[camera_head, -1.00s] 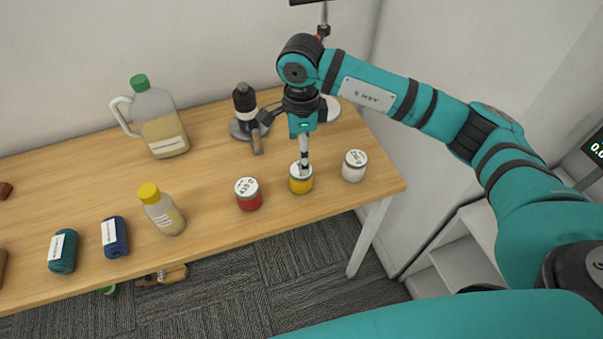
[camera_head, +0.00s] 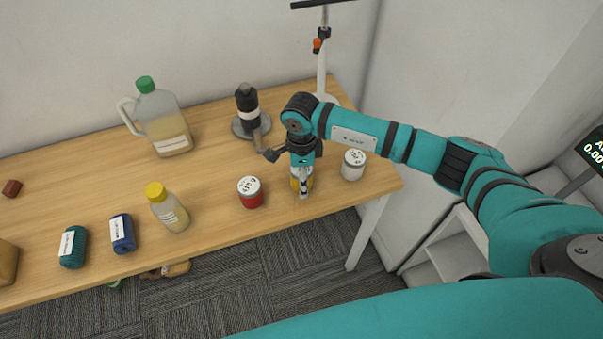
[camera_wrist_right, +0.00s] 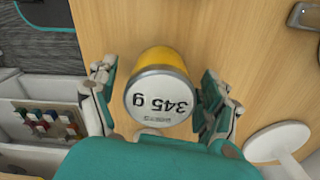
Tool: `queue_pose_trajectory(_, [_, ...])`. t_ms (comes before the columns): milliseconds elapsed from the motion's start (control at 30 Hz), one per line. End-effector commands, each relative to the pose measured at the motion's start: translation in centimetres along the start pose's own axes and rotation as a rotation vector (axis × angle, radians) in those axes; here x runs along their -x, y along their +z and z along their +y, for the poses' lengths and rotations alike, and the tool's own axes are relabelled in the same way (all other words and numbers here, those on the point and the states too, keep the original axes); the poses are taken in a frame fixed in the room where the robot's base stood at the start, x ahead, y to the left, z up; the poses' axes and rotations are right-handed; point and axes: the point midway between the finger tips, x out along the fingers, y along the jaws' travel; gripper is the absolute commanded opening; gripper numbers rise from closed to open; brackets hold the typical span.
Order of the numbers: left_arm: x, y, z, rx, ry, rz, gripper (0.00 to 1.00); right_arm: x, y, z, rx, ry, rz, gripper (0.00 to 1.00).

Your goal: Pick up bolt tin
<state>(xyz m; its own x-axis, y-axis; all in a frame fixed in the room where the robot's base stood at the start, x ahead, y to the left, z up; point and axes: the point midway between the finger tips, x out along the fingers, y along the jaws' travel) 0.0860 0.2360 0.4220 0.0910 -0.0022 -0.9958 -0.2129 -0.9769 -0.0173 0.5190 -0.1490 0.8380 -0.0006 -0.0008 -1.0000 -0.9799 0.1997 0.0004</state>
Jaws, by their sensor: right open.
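A yellow tin (camera_head: 295,183) stands upright on the table, mostly hidden by my right gripper (camera_head: 304,186) in the head view. The right wrist view shows the yellow tin (camera_wrist_right: 165,58) with a silver-rimmed white lid reading "345 g"; the smaller word on it is too small to read. My right gripper (camera_wrist_right: 158,98) is open, with one finger on each side of the tin; contact cannot be made out. A red tin (camera_head: 250,193) and a white tin (camera_head: 353,165) stand to its left and right, with labelled lids. My left gripper is not in view.
A stand (camera_head: 322,75) rises behind my right arm. Bare wood lies between the tins.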

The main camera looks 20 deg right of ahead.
Motion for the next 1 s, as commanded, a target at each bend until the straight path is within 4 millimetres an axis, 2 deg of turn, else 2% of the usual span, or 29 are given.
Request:
queue_pose_trajectory(100, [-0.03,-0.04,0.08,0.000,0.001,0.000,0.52,0.02,0.02,0.00,0.000,0.000,0.000,0.79])
queue_pose_trajectory(667, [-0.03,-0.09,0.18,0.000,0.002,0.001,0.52,0.09,0.02,-0.03,0.000,-0.001,-0.001,0.07])
queue_pose_trajectory(1000, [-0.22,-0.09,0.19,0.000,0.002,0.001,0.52,0.49,0.08,-0.11,0.001,-0.003,-0.003,0.07])
